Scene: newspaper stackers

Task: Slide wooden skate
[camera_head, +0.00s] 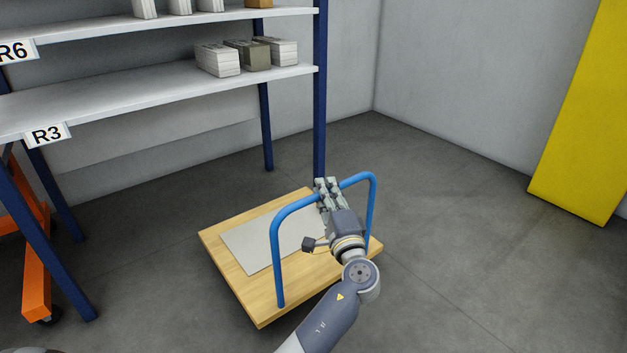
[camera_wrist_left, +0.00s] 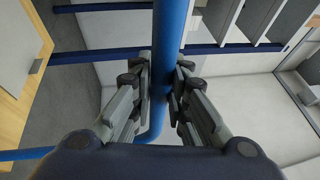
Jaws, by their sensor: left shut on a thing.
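The wooden skate (camera_head: 231,269) is a flat light-wood platform on the floor, with a grey sheet (camera_head: 262,247) on its top. A blue tube handle (camera_head: 278,262) rises as an arch from the side of the skate closer to me. My left gripper (camera_head: 327,188) is shut around the top bar of the handle, right of its middle. In the left wrist view the blue bar (camera_wrist_left: 170,28) runs between the two fingers of the gripper (camera_wrist_left: 162,85). The wooden top (camera_wrist_left: 14,62) shows at the left edge there. The right gripper is not in view.
A shelf rack with blue posts (camera_head: 320,100) and white shelves (camera_head: 130,100) stands behind and left of the skate, holding paper stacks (camera_head: 218,60). An orange frame (camera_head: 36,262) is at the left. A yellow panel (camera_head: 585,120) leans at the right wall. Floor (camera_head: 460,240) right of the skate is clear.

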